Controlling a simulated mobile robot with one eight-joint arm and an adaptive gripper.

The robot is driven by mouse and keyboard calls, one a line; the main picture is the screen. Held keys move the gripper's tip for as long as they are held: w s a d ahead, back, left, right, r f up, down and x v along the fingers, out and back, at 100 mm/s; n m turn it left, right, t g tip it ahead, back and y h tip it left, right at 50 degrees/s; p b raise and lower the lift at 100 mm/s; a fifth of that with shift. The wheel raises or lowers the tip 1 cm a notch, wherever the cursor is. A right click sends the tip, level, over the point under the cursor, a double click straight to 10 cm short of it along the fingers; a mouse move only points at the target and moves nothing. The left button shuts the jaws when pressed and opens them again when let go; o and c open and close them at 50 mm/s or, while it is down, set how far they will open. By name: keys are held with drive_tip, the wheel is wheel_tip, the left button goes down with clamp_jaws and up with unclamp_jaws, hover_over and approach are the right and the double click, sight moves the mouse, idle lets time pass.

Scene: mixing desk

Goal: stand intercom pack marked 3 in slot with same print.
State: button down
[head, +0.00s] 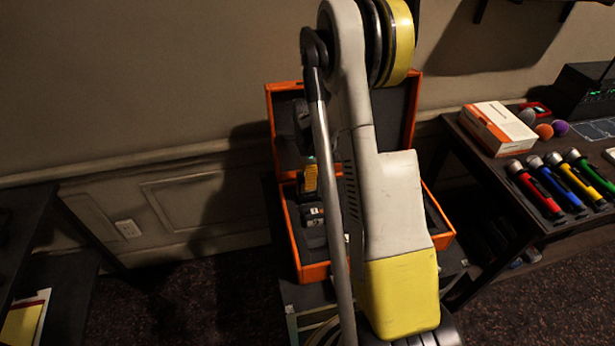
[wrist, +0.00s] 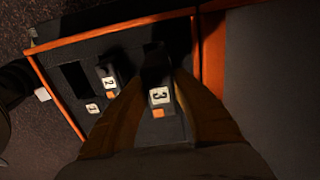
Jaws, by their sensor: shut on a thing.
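The intercom pack marked 3 (wrist: 158,97) is dark with a white number label and an orange patch below it. My gripper (wrist: 160,92) is shut on it, one finger along each side. The orange case (wrist: 120,29) with dark foam lies beneath. A dark slot opening (wrist: 152,49) shows just beyond the held pack; its print is hidden. I cannot tell whether the pack's lower end is inside a slot. A pack marked 2 (wrist: 109,80) stands in the foam to the left. In the head view my arm covers much of the open case (head: 314,272).
An empty slot (wrist: 75,78) lies left of pack 2, with a small white label (wrist: 92,108) near it. The case's raised lid (head: 284,130) stands behind. A table at right holds a white-orange box (head: 497,128) and several coloured microphones (head: 535,188).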

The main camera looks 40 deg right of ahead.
sight(308, 194)
drive_tip(key=shift+f+b, duration=1.75)
drive_tip(key=shift+f, duration=1.6)
drive_tip(key=shift+f+b, duration=0.3)
drive_tip(key=shift+b, duration=0.35)
drive_tip(key=c, duration=1.1)
unclamp_jaws()
drive_tip(key=shift+r, duration=0.1)
